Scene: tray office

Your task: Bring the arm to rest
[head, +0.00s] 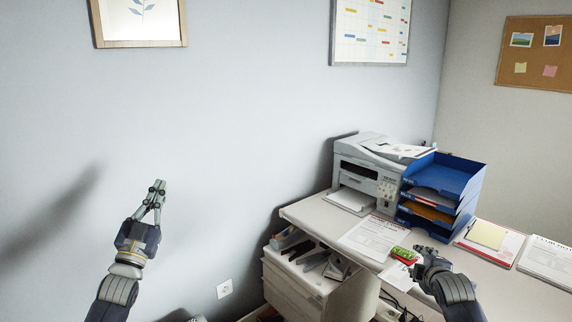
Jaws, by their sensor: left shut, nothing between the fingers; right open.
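My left gripper (159,186) is raised in front of the bare wall at the left, pointing up. Its fingertips are together and hold nothing. My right gripper (421,262) is low over the front part of the desk (527,286), near a green and red item (402,253). It is open, though its fingers are small and partly hidden in this view.
A printer (358,167) and a blue tray stack (465,172) stand at the back of the desk. Papers (372,236) and a clipboard (487,238) lie on it. The left wall area is clear.

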